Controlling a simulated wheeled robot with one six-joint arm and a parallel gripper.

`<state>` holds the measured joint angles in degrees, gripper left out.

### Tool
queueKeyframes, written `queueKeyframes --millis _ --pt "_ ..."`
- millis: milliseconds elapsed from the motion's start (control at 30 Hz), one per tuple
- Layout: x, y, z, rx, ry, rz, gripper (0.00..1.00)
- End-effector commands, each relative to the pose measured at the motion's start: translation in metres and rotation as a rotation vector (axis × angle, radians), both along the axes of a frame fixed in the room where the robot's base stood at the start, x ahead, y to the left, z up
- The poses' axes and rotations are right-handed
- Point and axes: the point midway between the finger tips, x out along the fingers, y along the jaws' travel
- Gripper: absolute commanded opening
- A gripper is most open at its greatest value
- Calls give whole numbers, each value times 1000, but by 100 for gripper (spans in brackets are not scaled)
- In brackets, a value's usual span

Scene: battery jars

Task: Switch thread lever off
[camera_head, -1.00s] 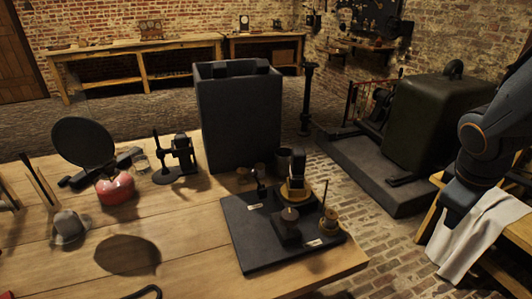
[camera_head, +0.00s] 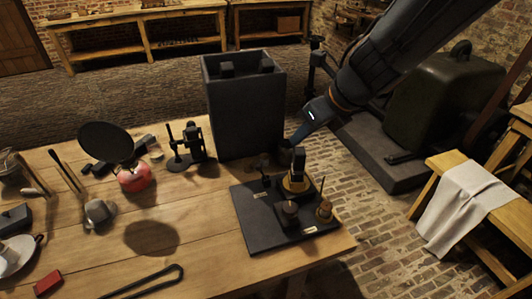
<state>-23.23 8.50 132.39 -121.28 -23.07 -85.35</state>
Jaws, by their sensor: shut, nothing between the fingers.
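A black base board (camera_head: 262,238) lies near the right end of the wooden table. It carries several small fittings: a dark upright block on a brass-coloured round base (camera_head: 296,184), a dark cylinder (camera_head: 290,212), a brass-coloured piece with a thin upright rod (camera_head: 324,209), and a small dark upright piece (camera_head: 265,181). I cannot tell which of these is the thread lever. My gripper (camera_head: 293,142) reaches down from the upper right, shut and empty. It shows just above and behind the board's back edge; its fingertips are small and dark, and any contact is unclear.
A tall dark open box (camera_head: 243,110) stands directly left of my gripper. A red round object (camera_head: 134,178) with a black disc (camera_head: 106,142), a dark stand (camera_head: 193,148) and a grey hat-shaped object (camera_head: 98,212) are further left. A bench with white cloth (camera_head: 462,207) is at the right.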

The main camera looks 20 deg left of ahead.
Motion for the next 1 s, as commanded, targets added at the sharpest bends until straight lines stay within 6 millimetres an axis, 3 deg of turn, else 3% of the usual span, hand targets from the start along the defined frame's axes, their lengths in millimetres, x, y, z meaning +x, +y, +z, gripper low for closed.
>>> queueKeyframes --millis 100,267,800,1000 --pt "-17 10 2 -43 -16 155 0" --pt "-21 15 -5 -59 -22 209 0" --pt "-4 59 -90 -59 -19 202 0" --pt "4 78 -105 -58 -22 203 0"
